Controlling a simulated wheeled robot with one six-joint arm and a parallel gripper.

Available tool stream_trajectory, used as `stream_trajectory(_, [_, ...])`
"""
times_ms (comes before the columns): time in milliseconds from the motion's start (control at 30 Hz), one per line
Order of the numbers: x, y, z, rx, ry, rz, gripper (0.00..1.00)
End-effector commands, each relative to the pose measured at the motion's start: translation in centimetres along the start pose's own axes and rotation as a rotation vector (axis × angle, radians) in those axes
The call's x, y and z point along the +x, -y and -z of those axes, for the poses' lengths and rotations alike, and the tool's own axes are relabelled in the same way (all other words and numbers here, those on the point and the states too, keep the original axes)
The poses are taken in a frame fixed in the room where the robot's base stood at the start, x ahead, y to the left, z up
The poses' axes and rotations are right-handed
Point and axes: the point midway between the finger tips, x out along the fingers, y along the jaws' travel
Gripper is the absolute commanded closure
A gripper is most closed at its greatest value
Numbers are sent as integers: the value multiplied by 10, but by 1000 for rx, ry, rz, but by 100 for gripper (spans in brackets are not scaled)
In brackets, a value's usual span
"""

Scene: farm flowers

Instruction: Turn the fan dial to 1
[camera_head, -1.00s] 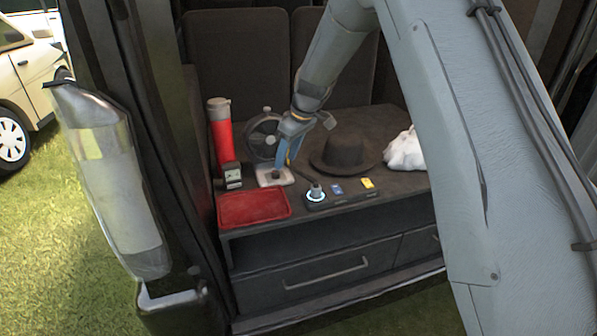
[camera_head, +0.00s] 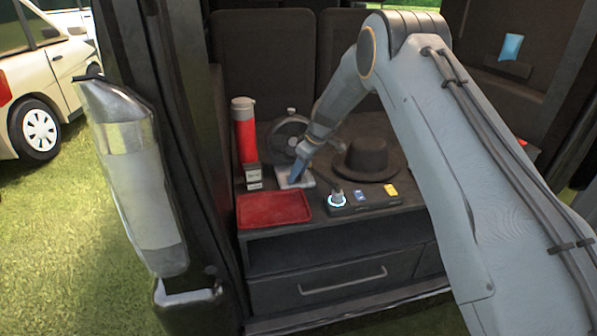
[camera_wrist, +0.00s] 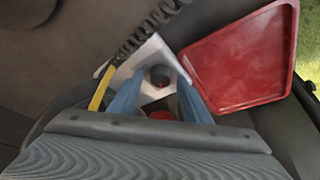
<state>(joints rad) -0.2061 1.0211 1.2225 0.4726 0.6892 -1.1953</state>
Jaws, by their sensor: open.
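The fan (camera_head: 287,137) stands at the back of the dark surface, with a round dark cage and a pale base (camera_head: 284,178) in front. In the wrist view the pale base (camera_wrist: 137,62) carries a round dark dial (camera_wrist: 158,76). My gripper (camera_head: 293,180) is low over the base, in front of the fan. In the wrist view my gripper (camera_wrist: 155,98) is open, with one blue finger on each side of the dial. I cannot tell whether the fingers touch it. The dial's number marks cannot be read.
A red tray (camera_head: 275,210) lies in front of the base. A brown hat (camera_head: 368,160) and a dark strip (camera_head: 362,208) with small items lie right. A coiled cord (camera_wrist: 150,28) and yellow piece (camera_wrist: 101,90) show near the fingers.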

Motion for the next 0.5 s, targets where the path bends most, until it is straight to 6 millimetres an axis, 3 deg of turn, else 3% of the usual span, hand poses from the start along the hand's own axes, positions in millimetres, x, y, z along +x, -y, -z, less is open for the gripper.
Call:
stream_trajectory(267, [2, 1, 0, 0, 0, 1, 56])
stream_trajectory(500, [2, 1, 0, 0, 0, 1, 96])
